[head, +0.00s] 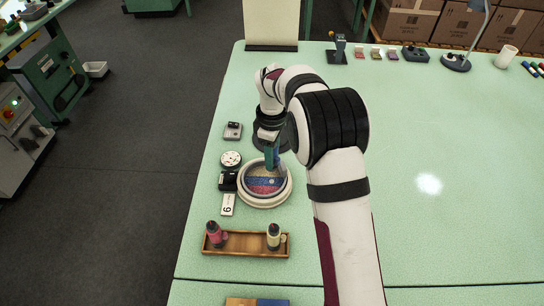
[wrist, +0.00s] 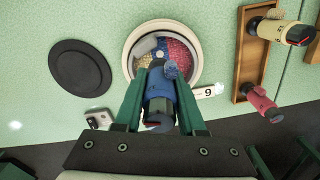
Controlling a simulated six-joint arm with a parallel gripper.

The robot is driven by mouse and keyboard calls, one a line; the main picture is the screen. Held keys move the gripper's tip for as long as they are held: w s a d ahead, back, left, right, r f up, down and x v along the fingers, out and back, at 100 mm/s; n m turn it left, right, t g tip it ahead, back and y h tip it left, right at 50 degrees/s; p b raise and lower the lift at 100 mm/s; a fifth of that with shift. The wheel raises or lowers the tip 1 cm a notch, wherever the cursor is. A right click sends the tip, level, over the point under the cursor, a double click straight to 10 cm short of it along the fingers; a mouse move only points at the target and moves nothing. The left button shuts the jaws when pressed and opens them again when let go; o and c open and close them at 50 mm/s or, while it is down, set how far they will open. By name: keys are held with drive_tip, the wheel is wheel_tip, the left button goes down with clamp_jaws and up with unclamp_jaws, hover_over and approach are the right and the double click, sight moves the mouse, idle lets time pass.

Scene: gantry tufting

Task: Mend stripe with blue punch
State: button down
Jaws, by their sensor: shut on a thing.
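My gripper (head: 272,154) is shut on the blue punch (wrist: 159,94), which is between the green fingers in the wrist view. The punch is over the round white hoop (head: 244,196), which also shows in the wrist view (wrist: 128,50). The hoop holds a cloth with a red band (head: 265,190), a blue band and a pale band. The blue punch covers part of the cloth in the wrist view. I cannot tell whether its tip touches the cloth. A red punch (head: 215,233) and a cream punch (head: 273,236) stand in the wooden tray (head: 245,247).
A number card (head: 228,205), a small black device (head: 227,181), a round white dial (head: 231,159) and a grey box (head: 233,131) lie left of the hoop. A black disc (wrist: 82,78) shows in the wrist view.

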drive_tip(key=c, duration=1.2)
unclamp_jaws()
clamp_jaws()
drive_tip(key=shift+f, duration=2.95)
drive_tip(key=shift+f, duration=0.65)
drive_tip(key=shift+r, duration=3.6)
